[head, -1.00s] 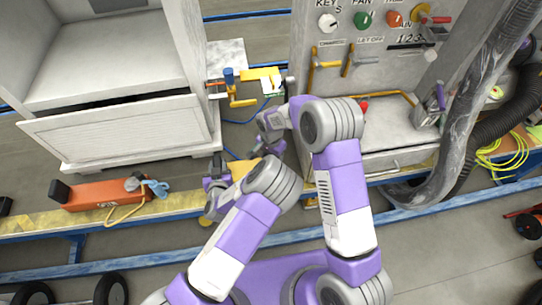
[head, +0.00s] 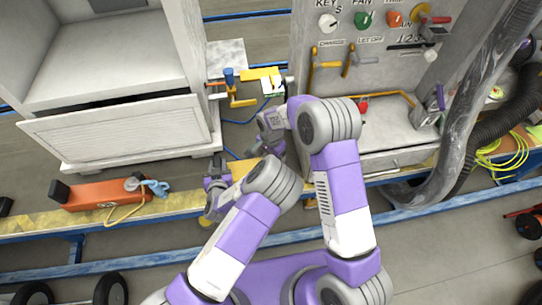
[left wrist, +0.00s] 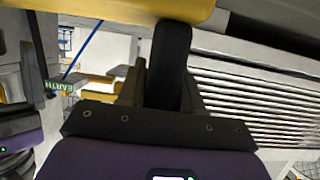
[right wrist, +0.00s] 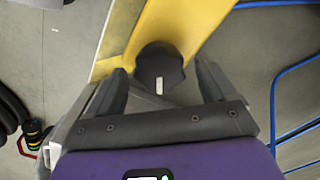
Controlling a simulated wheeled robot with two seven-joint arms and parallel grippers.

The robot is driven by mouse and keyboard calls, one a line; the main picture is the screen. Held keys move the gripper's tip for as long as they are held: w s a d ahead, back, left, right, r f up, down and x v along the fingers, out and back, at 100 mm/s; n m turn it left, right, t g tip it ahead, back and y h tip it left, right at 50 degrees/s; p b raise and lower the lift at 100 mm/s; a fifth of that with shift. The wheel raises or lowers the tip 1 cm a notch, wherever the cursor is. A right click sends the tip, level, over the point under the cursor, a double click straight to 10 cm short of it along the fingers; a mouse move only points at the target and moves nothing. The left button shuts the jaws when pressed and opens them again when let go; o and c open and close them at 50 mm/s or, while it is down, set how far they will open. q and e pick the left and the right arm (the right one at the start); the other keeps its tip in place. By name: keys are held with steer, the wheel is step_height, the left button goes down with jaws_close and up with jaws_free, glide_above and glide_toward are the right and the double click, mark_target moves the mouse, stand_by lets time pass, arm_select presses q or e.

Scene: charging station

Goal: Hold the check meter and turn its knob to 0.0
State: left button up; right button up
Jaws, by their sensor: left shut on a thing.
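The check meter appears as a yellow body (head: 241,168) between my two hands in the head view, mostly covered by my left arm. In the left wrist view, my left gripper (left wrist: 160,80) is shut on a black handle-like part (left wrist: 170,55), with a yellow piece (left wrist: 120,8) just beyond it. In the right wrist view, the black knob (right wrist: 160,68) with a white mark sits on the yellow body (right wrist: 178,25). My right gripper (right wrist: 162,85) is open, its fingers on either side of the knob with gaps. The meter's reading is not visible.
A grey panel with knobs (head: 364,20) stands at the back right and a white cabinet (head: 115,130) at the left. An orange tool box (head: 103,194) lies on the yellow-edged bench. A thick grey hose (head: 468,110) hangs at the right.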

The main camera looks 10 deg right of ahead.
step_height(320, 180, up, 12)
stand_by(0.6)
arm_select(q)
steer(key=o, duration=1)
